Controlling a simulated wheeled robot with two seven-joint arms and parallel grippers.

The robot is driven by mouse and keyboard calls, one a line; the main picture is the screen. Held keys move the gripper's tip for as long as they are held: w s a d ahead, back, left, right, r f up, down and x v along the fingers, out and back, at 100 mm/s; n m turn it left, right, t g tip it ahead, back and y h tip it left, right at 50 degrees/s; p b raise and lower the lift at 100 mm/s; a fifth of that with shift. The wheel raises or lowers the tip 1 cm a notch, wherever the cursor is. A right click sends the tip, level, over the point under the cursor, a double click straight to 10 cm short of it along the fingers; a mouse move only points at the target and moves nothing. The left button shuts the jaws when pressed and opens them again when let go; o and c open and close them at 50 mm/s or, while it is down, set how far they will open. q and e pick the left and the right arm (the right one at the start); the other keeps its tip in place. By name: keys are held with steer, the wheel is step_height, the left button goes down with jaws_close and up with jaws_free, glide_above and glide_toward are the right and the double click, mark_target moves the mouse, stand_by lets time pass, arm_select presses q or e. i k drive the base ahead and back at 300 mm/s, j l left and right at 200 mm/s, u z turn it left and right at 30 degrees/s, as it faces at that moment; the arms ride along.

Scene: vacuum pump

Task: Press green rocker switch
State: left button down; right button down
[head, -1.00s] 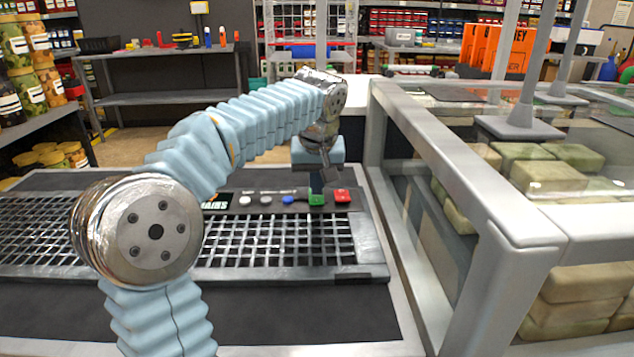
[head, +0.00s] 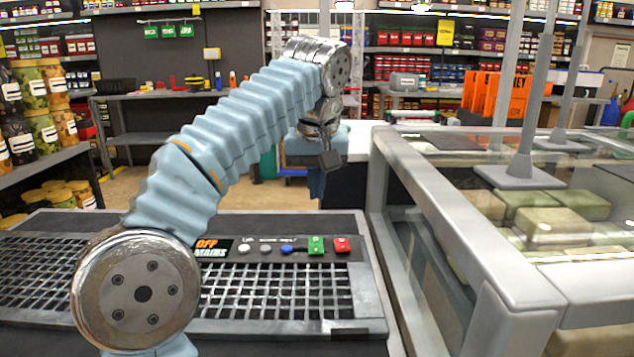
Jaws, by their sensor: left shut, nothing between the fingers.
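The green rocker switch (head: 316,245) is on the dark control strip at the back of the grated machine, between a blue button (head: 287,248) and a red switch (head: 342,245). It shows a light marking, too small to read. My left gripper (head: 317,190) hangs down above and behind the switch in the picture, with a visible gap between them. Its fingers are shut and empty; the tips are small and dark. My right gripper is out of view.
A metal grate (head: 270,292) lies in front of the control strip. To the right stands a glass-walled case with a grey frame (head: 450,210), holding wrapped blocks (head: 545,225). Shelves (head: 150,95) stand far behind.

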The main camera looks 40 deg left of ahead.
mark_target(315, 243)
steer(key=k+l, duration=0.35)
steer(key=l, duration=0.15)
steer(key=k+l, duration=0.75)
steer(key=l, duration=0.25)
